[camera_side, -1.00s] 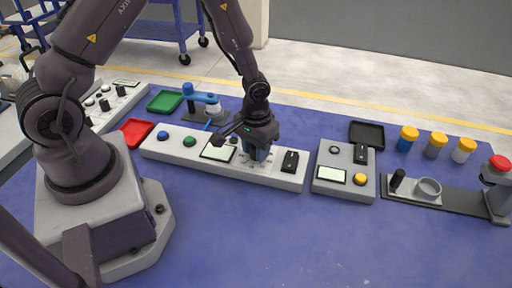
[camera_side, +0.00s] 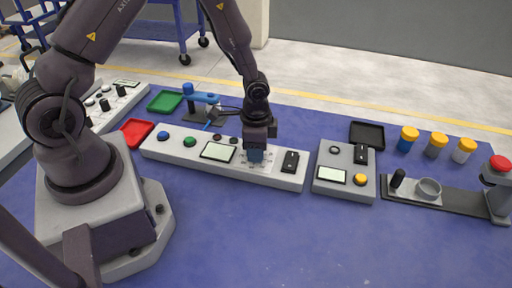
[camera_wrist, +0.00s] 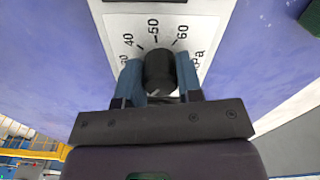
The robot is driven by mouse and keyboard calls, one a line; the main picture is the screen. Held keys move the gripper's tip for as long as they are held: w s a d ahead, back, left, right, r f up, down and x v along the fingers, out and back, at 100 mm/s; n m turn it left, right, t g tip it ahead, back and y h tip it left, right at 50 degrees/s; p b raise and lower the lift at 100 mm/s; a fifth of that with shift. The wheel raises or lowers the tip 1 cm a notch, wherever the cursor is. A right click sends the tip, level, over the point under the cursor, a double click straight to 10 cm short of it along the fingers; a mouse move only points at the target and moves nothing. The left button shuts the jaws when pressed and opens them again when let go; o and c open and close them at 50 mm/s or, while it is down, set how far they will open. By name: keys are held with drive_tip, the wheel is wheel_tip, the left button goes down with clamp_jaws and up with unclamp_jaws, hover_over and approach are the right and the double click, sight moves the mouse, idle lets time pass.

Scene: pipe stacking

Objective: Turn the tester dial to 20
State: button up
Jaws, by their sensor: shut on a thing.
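The tester is a long pale grey console (camera_side: 225,168) in the middle of the blue table. Its dial is a black round knob (camera_wrist: 160,68) on a white scale plate (camera_wrist: 118,27) with 40, 50 and 60 readable and "Pa" at the right. My gripper (camera_side: 256,155) points down over the dial; in the wrist view its blue fingers (camera_wrist: 160,80) stand on both sides of the knob, shut on it. A pale mark shows at the knob's lower edge, partly shaded; I cannot tell which number it points to. The side view hides the dial behind the fingers.
The console also bears a blue button (camera_side: 163,135), a green button (camera_side: 190,141), a display (camera_side: 218,151) and a black switch (camera_side: 290,161). A second grey box (camera_side: 344,173) stands to the right. Red (camera_side: 137,131) and green (camera_side: 165,101) trays lie at left. The front table is clear.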

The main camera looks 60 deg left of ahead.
drive_tip(key=shift+m, duration=1.2)
drive_tip(key=o, duration=0.9)
drive_tip(key=shift+r, duration=0.1)
wheel_tip(320, 180, up, 13)
drive_tip(key=shift+f, duration=0.1)
